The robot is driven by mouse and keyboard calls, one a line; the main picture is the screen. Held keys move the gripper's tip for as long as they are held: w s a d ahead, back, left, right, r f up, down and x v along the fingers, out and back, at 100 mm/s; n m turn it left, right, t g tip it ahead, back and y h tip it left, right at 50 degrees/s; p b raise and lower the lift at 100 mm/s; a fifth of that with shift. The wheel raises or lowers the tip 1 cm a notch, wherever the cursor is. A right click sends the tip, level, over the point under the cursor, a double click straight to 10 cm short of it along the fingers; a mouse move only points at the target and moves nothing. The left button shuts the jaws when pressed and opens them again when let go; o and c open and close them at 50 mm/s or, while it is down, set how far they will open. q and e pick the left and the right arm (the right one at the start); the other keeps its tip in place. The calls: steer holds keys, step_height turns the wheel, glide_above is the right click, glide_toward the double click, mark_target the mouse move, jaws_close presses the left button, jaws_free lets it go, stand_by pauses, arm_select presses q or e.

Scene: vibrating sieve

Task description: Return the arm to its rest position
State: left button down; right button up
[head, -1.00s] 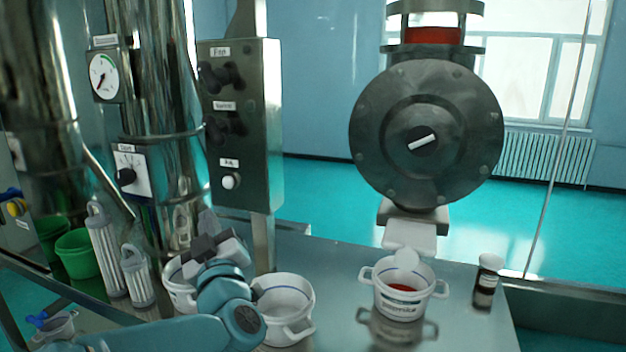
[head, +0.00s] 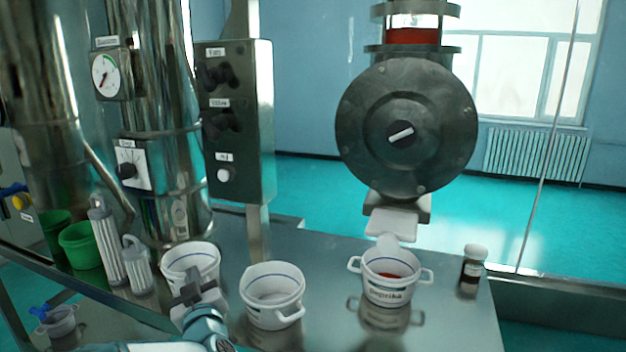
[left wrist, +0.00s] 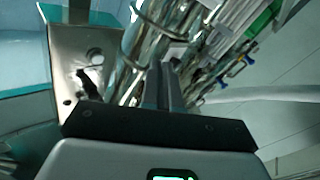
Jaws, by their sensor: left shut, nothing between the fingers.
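My left arm comes in at the bottom left of the head view. Its left gripper (head: 190,284) is shut and empty, in front of the left white pot (head: 204,258) and hiding part of it. In the left wrist view the two fingers (left wrist: 162,86) are together with nothing between them. They point toward the shiny steel columns. My right gripper is not in view.
A second white pot (head: 262,312) stands close right of the gripper. The paprika pot (head: 385,294) holds red powder under the sieve spout (head: 392,222). A small dark jar (head: 472,272), filter cartridges (head: 106,240) and a control box (head: 240,130) stand around. The front right tabletop is clear.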

arm_select(q)
steer(key=s+d+f+m+g+h, duration=0.1)
steer(key=s+f+m+g+h, duration=0.3)
steer(key=f, duration=1.1)
steer(key=s+d+f+m+g+h, duration=0.1)
steer(key=s+f+g+h, duration=0.35)
steer(key=f, duration=1.05)
steer(key=s+d+f+g+h, duration=0.1)
steer(key=s+d+f+g, duration=0.3)
steer(key=s, duration=1)
steer(key=s+d+f+m+g+h, duration=0.1)
steer(key=s+d+f+g, duration=0.3)
steer(key=s, duration=0.9)
step_height(320, 180, down, 3)
steer(key=shift+s+d+f+h, duration=0.1)
steer(key=shift+s+d+h, duration=0.3)
steer(key=shift+d+h, duration=0.5)
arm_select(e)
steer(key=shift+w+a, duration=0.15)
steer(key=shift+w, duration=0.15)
arm_select(q)
steer(key=shift+s+d, duration=0.1)
steer(key=shift+d, duration=0.1)
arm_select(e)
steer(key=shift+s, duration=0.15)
